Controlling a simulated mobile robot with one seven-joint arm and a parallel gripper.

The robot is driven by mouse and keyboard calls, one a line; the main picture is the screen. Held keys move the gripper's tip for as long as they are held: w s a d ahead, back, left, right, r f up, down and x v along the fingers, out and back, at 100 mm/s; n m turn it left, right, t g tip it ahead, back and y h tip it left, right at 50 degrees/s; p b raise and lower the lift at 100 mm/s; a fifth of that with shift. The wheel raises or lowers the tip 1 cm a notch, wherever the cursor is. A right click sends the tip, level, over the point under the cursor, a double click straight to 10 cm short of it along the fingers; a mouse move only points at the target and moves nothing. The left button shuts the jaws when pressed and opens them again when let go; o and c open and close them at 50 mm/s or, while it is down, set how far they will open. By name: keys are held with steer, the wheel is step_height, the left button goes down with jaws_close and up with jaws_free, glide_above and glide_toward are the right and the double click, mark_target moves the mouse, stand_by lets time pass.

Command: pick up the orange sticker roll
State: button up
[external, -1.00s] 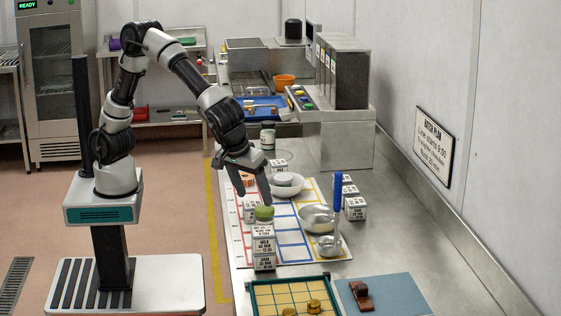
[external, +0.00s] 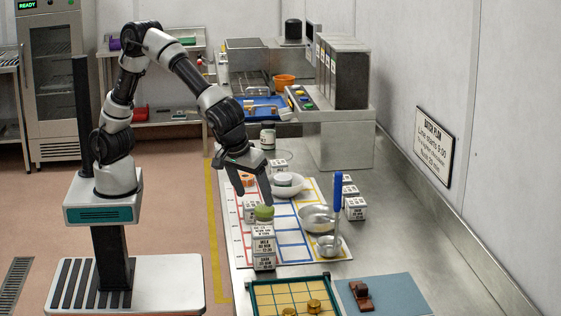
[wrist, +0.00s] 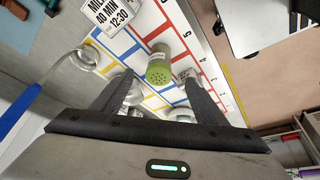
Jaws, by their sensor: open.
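A small orange roll-like thing (external: 248,180), likely the sticker roll, lies on the gridded mat (external: 286,226). It is partly hidden behind my gripper in the external view, and I cannot make it out in the wrist view. My gripper (external: 253,196) is open and empty, pointing down over the mat's far left part. In the wrist view its two fingers (wrist: 160,82) stand apart. A green-topped shaker (external: 264,212) shows just below the fingers in the external view; it also shows between and beyond them in the wrist view (wrist: 160,70).
White printed blocks (external: 264,249) stand near the shaker. A white bowl (external: 288,186), a metal bowl (external: 317,219) and a blue-handled ladle (external: 337,195) are to the right. A green-edged tray (external: 252,298) is in front. An orange tub (external: 285,80) stands far back.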

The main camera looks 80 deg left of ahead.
steer(key=w+a+r+n+g+p, duration=0.1)
steer(key=w+a+n, duration=0.1)
steer(key=a+n, duration=0.35)
steer(key=w+a+r+n+g, duration=0.1)
steer(key=w+a+n, duration=0.15)
steer(key=a, duration=0.65)
steer(key=n+h+p, duration=0.1)
steer(key=n+h, duration=0.2)
steer(key=n, duration=1.3)
glide_toward(245, 180)
steer(key=a+f+b, duration=0.1)
steer(key=a+f, duration=0.1)
steer(key=shift+w+a+f+n+b, duration=0.25)
steer(key=shift+w+f+n+b, duration=0.05)
steer(key=shift+f+n+b, duration=0.1)
steer(key=f, duration=0.4)
steer(key=shift+w+a+b, duration=0.1)
steer(key=shift+a+b, duration=0.25)
steer(key=shift+b, duration=0.05)
steer(key=shift+w+f, duration=0.15)
steer(key=shift+f, duration=0.45)
steer(key=c, duration=1.2)
